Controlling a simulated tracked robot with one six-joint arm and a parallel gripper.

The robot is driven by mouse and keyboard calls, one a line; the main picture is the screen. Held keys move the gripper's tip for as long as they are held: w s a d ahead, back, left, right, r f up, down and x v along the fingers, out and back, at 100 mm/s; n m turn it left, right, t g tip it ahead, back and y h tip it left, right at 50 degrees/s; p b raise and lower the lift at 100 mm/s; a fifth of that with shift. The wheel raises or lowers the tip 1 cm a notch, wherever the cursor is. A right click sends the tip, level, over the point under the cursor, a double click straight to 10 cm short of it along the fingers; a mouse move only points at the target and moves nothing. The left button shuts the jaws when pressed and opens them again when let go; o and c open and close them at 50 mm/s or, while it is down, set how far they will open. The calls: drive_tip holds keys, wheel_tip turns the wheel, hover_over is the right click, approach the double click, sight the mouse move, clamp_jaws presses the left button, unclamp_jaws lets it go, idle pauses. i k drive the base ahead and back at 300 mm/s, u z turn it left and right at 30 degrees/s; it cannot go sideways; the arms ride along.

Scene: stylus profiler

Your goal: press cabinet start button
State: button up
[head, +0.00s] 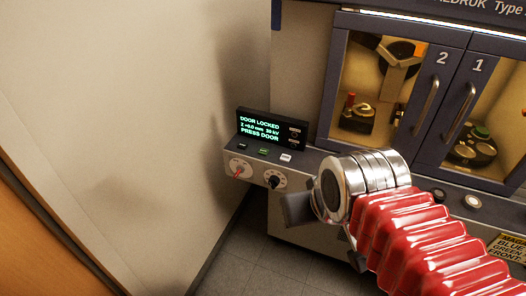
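The cabinet (298,60) stands at the back right with two dark-framed glass doors, marked 2 (433,75) and 1 (487,85), both shut. On its ledge a small display (262,128) reads "DOOR LOCKED" and "PRESS DOOR". Before it sit a black button (246,147), a green button (264,151) and a white button (286,157). I cannot read which is start. Two round buttons (438,195) (473,201) are further right on the front. My gripper (325,232) is right of and below the small buttons, apart from them in the picture. Its fingertips are not clearly visible.
A red-pointer dial (240,169) and a black knob (274,180) are on the front face below the small buttons. A pale wall (150,120) stands close on the left. My arm covers part of the front. A yellow label (507,247) is at lower right.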

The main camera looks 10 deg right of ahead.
sight(263, 151)
drive_tip(key=u, duration=0.05)
drive_tip(key=k, duration=0.65)
drive_tip(key=u, duration=0.55)
drive_tip(key=i, duration=1.55)
